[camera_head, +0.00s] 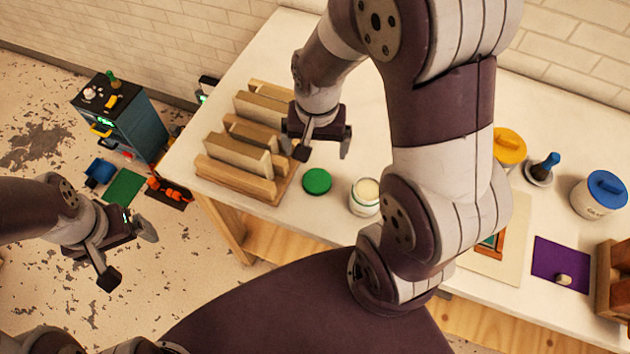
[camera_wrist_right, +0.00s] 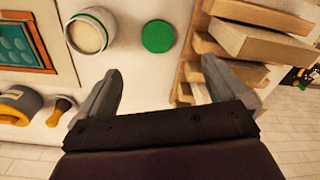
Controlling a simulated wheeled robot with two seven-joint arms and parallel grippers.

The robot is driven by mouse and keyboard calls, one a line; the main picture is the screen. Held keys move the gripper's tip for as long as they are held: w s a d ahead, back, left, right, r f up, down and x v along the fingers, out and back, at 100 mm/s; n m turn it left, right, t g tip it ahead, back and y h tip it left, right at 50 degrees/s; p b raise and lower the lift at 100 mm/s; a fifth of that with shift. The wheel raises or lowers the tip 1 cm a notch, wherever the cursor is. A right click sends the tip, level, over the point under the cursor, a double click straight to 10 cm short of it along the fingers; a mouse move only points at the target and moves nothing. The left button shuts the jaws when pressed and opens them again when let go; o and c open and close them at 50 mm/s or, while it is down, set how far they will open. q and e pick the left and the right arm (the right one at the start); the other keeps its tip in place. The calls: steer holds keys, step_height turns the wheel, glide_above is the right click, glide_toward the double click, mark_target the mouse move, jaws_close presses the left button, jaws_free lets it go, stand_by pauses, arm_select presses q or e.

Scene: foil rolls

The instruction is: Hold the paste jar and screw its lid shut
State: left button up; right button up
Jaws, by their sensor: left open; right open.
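The paste jar (camera_head: 365,196) stands open and upright on the white table, with pale paste showing at its mouth. It also shows in the right wrist view (camera_wrist_right: 90,32). The green lid (camera_head: 317,181) lies flat on the table just left of the jar, apart from it; the right wrist view shows it too (camera_wrist_right: 158,36). My right gripper (camera_head: 323,152) is open and empty above the table, behind the lid and beside the wooden rack. My left gripper (camera_head: 130,255) is open and empty, off the table's left side over the floor.
A wooden rack (camera_head: 238,158) with slats stands left of the lid. To the right are a yellow-lidded container (camera_head: 509,148), a blue-handled brush (camera_head: 543,168), a blue-lidded tub (camera_head: 600,194) and a purple mat (camera_head: 562,264). A blue cabinet (camera_head: 130,120) stands on the floor.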

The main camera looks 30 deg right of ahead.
step_height(320, 180, down, 2)
steer(key=w+d+m, duration=0.1)
steer(key=w+m, duration=0.1)
steer(key=m, duration=0.2)
glide_above(317, 181)
steer(key=shift+g, duration=0.3)
steer(key=f, duration=0.6)
steer(key=shift+w+d+f, duration=0.15)
steer(key=shift+w+f, duration=0.15)
steer(key=shift+w, duration=0.1)
arm_select(q)
steer(key=shift+f, duration=0.3)
arm_select(e)
steer(key=shift+f, duration=0.45)
steer(key=f, duration=0.3)
steer(key=f+p, duration=0.1)
steer(key=shift+s+f, duration=0.2)
steer(key=shift+s, duration=0.15)
steer(key=shift+f, duration=0.45)
arm_select(q)
steer(key=shift+w+r, duration=0.1)
steer(key=shift+r, duration=0.4)
